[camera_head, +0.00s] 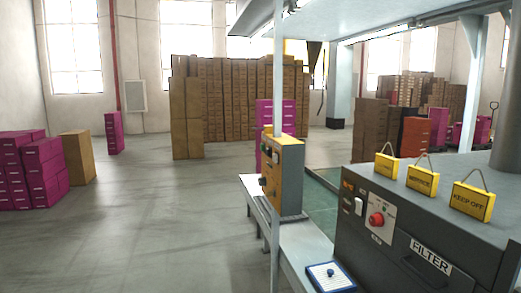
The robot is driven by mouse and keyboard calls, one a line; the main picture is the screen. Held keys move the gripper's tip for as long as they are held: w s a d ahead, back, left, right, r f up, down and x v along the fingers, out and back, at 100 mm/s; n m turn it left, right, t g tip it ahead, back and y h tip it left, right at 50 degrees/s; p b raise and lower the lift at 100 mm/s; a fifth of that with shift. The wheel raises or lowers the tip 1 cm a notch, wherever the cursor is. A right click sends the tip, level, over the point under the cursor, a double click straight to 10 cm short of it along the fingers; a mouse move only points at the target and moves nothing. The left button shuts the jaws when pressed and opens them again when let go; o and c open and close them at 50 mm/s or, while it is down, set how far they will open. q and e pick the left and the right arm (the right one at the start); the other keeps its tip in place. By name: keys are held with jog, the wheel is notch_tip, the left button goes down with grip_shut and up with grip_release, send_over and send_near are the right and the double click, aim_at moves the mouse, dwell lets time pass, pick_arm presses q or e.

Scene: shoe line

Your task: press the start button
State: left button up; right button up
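No control that I can read as a start button shows; any lettering beside the controls is too small to read. An orange and grey control box (285,172) stands by the post at the line's near end, with small controls on its narrow left face. A dark grey machine (455,262) marked FILTER carries a red knob (376,219) on a pale plate and a small white switch (358,206). A white plate with a blue edge (318,271) lies low in front, with a small blue knob (330,272) on it. Neither of my grippers is in view.
Yellow signs (472,202) stand on the machine's top, one reading KEEP OFF. A white post (277,110) rises by the control box. Magenta boxes (40,170) and a brown carton (77,158) stand at the left. The floor (150,225) at left and centre is clear.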

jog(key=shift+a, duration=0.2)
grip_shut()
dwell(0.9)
